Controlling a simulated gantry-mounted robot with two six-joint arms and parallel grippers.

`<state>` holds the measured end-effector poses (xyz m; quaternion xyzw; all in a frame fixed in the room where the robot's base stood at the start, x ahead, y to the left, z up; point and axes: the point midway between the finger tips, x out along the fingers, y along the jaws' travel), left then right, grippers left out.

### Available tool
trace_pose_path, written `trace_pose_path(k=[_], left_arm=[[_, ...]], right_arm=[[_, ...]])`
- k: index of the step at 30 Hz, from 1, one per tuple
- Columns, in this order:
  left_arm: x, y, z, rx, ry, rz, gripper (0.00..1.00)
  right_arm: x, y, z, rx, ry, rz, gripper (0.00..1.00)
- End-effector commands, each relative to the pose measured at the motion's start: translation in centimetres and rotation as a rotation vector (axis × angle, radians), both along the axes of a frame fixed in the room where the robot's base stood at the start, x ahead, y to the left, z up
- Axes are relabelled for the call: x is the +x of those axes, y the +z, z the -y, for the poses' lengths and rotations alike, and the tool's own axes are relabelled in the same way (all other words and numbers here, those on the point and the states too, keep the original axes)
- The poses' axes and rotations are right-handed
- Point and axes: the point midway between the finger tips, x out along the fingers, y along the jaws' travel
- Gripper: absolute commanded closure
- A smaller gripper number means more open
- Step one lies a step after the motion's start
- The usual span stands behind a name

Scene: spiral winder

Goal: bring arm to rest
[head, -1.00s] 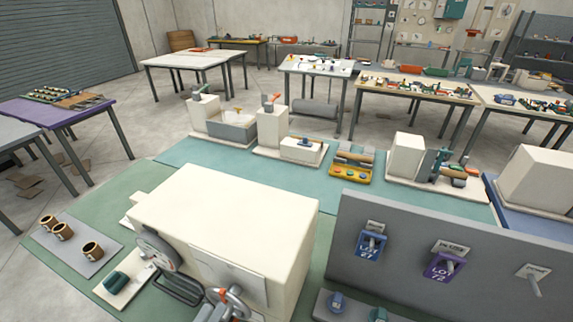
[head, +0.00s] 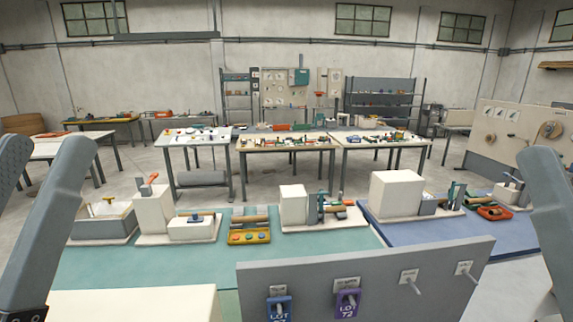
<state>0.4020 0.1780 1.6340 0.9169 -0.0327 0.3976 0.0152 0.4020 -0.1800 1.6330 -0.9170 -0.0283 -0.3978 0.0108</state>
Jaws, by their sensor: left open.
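My left gripper (head: 46,152) stands upright at the left edge, close to the camera. Its two grey fingers are apart with nothing between them. A grey part of my right arm (head: 548,215) rises at the right edge. Only one piece of it shows, so I cannot see the state of the right gripper. Both are raised in front of the scene, with no visible contact with the benches.
A grey upright panel (head: 380,278) with a blue tag (head: 279,309) and a purple tag (head: 346,304) on hooks stands in front. A cream box (head: 135,303) is at lower left. The teal bench top (head: 290,252) behind has some bare room.

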Motion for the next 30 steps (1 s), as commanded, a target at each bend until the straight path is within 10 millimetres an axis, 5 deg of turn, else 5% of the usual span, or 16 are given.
trace_pose_path(k=[1, 12, 15, 23, 26, 30], left_arm=[[-0.1, 3.9, 0.0, 0.002, 0.004, 0.006, 0.4], [-0.1, 17.6, -0.1, 0.003, 0.01, 0.006, 0.4], [0.0, 19.4, -0.1, 0.004, 0.01, 0.005, 0.4], [-0.1, 19.0, -0.1, 0.003, 0.011, 0.006, 0.4], [-0.1, 17.2, -0.1, 0.003, 0.011, 0.006, 0.4], [-0.1, 12.0, -0.1, 0.003, 0.011, 0.006, 0.4]], right_arm=[[-0.1, 4.0, 0.0, 0.0, 0.0, 0.006, 0.0], [-0.1, 17.7, 0.0, 0.0, 0.0, 0.007, 0.0], [-0.1, 19.5, 0.0, 0.0, 0.0, 0.007, 0.0], [-0.1, 19.1, 0.0, 0.0, 0.0, 0.006, 0.0], [-0.1, 17.3, 0.0, 0.0, 0.0, 0.006, 0.0], [-0.1, 12.2, 0.0, 0.0, 0.0, 0.006, 0.0]])
